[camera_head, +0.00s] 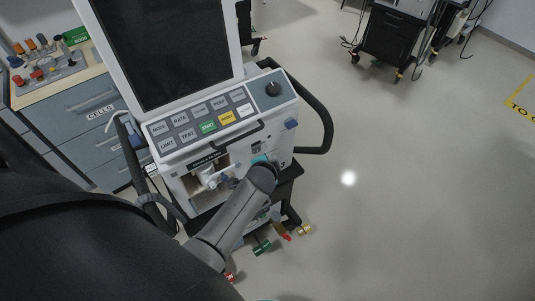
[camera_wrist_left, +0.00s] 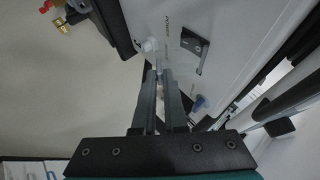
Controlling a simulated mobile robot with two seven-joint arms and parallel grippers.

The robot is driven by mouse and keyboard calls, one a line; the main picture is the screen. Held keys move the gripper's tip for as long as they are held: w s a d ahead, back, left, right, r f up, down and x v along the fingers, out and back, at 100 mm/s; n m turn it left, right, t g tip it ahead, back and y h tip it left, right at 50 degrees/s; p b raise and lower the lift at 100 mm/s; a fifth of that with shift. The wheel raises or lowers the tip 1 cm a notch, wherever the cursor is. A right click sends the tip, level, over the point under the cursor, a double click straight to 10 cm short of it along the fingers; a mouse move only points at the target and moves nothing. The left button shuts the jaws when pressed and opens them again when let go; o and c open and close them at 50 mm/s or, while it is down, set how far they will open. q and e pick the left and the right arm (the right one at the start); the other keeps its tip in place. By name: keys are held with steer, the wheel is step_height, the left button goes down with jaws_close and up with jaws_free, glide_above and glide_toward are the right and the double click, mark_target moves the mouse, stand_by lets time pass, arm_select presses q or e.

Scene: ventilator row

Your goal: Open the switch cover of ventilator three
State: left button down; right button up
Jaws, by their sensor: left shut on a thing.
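The ventilator (camera_head: 218,143), with a dark screen and a button panel, stands in the middle of the head view; a "3" shows at its front right corner. My left arm reaches down over its front and hides the left gripper there. In the left wrist view my left gripper (camera_wrist_left: 161,74) is nearly closed on a small pale thing at the ventilator's white face (camera_wrist_left: 226,62). Beside the fingertips is a dark square part (camera_wrist_left: 195,43) with a thin bar hanging from it, near the print "POWER". I cannot tell whether this is the switch cover. My right gripper is not in view.
A white round fitting (camera_wrist_left: 150,45) and a blue fitting (camera_wrist_left: 199,104) sit close to the fingers. A black side handle (camera_head: 322,125) sticks out at the right. A drawer cabinet (camera_head: 88,118) stands at left.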

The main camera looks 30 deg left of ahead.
mark_target(266, 152)
arm_select(q)
steer(key=r+h+p, duration=0.1)
steer(key=p, duration=0.1)
steer(key=r+g+h+p, duration=0.1)
steer(key=p, duration=0.2)
steer(key=r+n+g+h+p, duration=0.1)
steer(key=p, duration=0.1)
steer(key=shift+w+a, duration=0.15)
steer(key=shift+a, duration=0.1)
steer(key=shift+a+r+g+h+p, duration=0.2)
steer(key=shift+g+h+p, duration=0.1)
steer(key=shift+h, duration=0.3)
steer(key=shift+a+r+n+g+h+b, duration=0.1)
steer(key=shift+r+n+g+h+b, duration=0.25)
steer(key=shift+h, duration=0.25)
steer(key=shift+w+r, duration=0.1)
steer(key=c, duration=1)
jaws_free()
steer(key=shift+o, duration=0.2)
steer(key=shift+r, duration=0.15)
